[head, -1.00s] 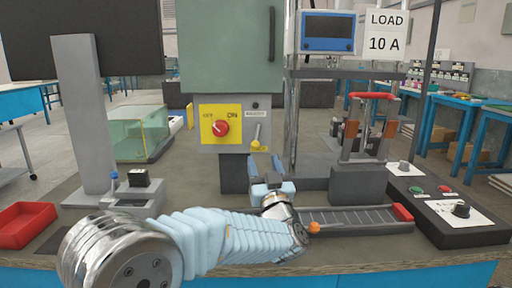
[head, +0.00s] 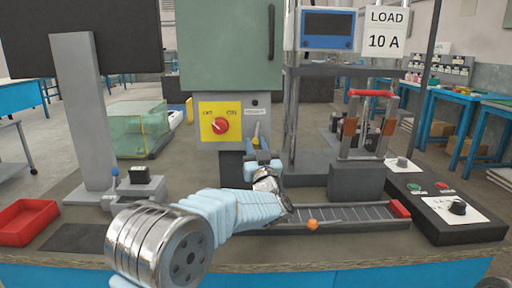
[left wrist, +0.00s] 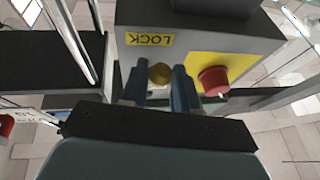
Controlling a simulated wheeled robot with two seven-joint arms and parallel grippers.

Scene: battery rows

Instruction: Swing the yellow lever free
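The yellow lever (head: 256,130) sits on the grey panel beside the red knob, pointing slightly up in the head view. Its rounded yellow end also shows in the left wrist view (left wrist: 160,74), near the yellow LOCK label (left wrist: 150,39). My left gripper (head: 260,154) is just below the lever, reaching up at the panel. In the left wrist view its two dark blue fingers (left wrist: 159,88) stand apart, one on each side of the lever's end. Whether they touch it cannot be told. My right gripper is not in view.
A red rotary knob (head: 221,125) on a yellow plate is close left of the lever. A grey-green cabinet (head: 228,45) rises above. A rail with an orange ball (head: 312,224) lies in front. A red tray (head: 26,222) stands at left and a button box (head: 460,215) at right.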

